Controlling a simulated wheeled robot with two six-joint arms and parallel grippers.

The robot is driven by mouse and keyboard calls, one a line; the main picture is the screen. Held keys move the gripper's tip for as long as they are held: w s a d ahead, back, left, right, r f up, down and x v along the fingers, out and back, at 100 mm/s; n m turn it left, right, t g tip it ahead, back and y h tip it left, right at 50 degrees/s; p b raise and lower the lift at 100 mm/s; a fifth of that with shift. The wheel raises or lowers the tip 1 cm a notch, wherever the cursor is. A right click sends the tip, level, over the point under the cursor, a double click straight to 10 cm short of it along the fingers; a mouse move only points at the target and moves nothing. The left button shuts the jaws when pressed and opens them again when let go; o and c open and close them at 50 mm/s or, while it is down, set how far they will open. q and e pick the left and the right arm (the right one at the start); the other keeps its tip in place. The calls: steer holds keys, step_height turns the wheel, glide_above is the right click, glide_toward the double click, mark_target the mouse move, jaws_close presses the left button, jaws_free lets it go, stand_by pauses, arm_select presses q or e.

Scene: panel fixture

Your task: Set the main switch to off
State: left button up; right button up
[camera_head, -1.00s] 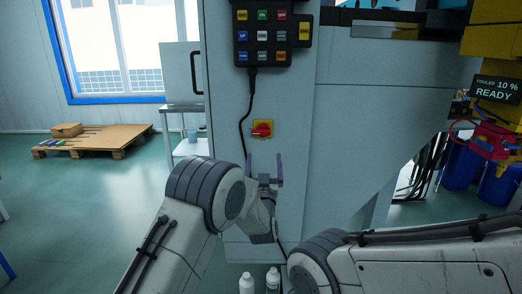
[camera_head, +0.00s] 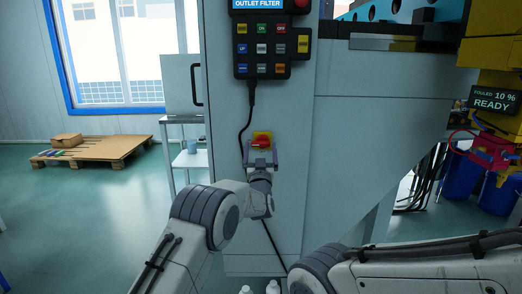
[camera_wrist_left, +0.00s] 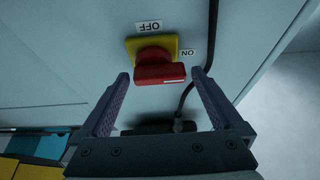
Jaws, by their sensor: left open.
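The main switch is a red knob on a yellow plate (camera_head: 261,139) on the grey cabinet front; it also shows in the left wrist view (camera_wrist_left: 158,72). There the picture is upside down: an OFF label (camera_wrist_left: 149,27) and an ON label (camera_wrist_left: 187,53) sit beside the plate. The knob's bar lies level, one end toward the ON side. My left gripper (camera_head: 261,154) is open just in front of the knob. In the wrist view its fingers (camera_wrist_left: 160,76) stand either side of the knob, with gaps, gripping nothing. My right arm shows, but its gripper is hidden.
A black cable (camera_head: 244,122) hangs from the button box (camera_head: 262,50) and runs close left of the switch. Two white bottles (camera_head: 272,287) stand below. A pallet (camera_head: 92,150) and a small white table (camera_head: 190,158) are at the left.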

arm_select(q)
steer(key=c, duration=1.2)
steer(key=shift+o, duration=0.2)
